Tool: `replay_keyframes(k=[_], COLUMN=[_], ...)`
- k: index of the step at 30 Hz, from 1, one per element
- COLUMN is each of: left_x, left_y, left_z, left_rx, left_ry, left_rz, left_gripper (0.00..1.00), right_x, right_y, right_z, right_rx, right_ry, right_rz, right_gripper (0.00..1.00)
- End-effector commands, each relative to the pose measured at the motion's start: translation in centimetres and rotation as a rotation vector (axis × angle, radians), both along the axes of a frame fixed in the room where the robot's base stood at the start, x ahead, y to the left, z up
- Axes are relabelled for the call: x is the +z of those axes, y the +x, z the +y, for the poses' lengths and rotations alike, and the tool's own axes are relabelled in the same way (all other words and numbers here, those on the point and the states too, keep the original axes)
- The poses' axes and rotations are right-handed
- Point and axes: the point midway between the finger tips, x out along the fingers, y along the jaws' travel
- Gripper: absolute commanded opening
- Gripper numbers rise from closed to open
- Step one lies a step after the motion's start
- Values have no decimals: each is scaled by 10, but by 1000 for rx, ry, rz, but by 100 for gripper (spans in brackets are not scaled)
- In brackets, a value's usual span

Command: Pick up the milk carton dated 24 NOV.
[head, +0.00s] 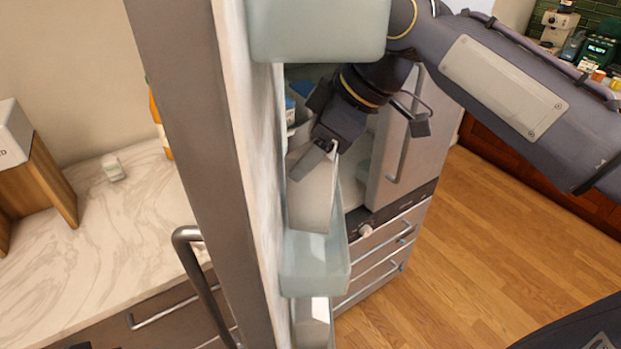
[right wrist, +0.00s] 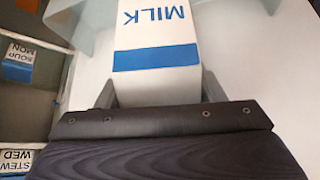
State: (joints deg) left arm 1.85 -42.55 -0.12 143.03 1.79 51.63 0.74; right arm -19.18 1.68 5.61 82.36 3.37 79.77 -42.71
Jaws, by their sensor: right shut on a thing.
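A white milk carton (right wrist: 157,50) with a blue band and the word MILK shows upside down in the right wrist view. My right gripper (right wrist: 158,90) is shut on it, with one finger on each side. No date can be read on the part that shows. In the head view my right gripper (head: 318,162) reaches down at the open fridge door, and the pale carton (head: 311,196) is below it, at the translucent door bin (head: 316,262). I cannot tell whether the carton touches the bin floor. My left gripper is not in view.
The fridge door (head: 200,150) stands open, with another bin (head: 318,30) above the gripper. Containers labelled SOUP MON (right wrist: 18,62) and STEW WED (right wrist: 16,160) are at the left in the right wrist view. A marble counter (head: 120,235) is left of the door; open wood floor (head: 490,240) is right.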

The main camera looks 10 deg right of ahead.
Motion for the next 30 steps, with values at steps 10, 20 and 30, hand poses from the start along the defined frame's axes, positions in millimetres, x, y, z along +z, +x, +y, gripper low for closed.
replay_keyframes(k=[10,20,30], left_x=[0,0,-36], left_y=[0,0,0], left_z=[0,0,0], left_rx=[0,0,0], left_ry=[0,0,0], left_rz=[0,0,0], left_gripper=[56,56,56], right_x=[2,9,6], right_y=[1,1,-9], right_z=[0,0,-23], right_rx=[-1,0,-8], right_ry=[1,3,172], right_rz=[-6,-8,-85], right_gripper=[0,0,0])
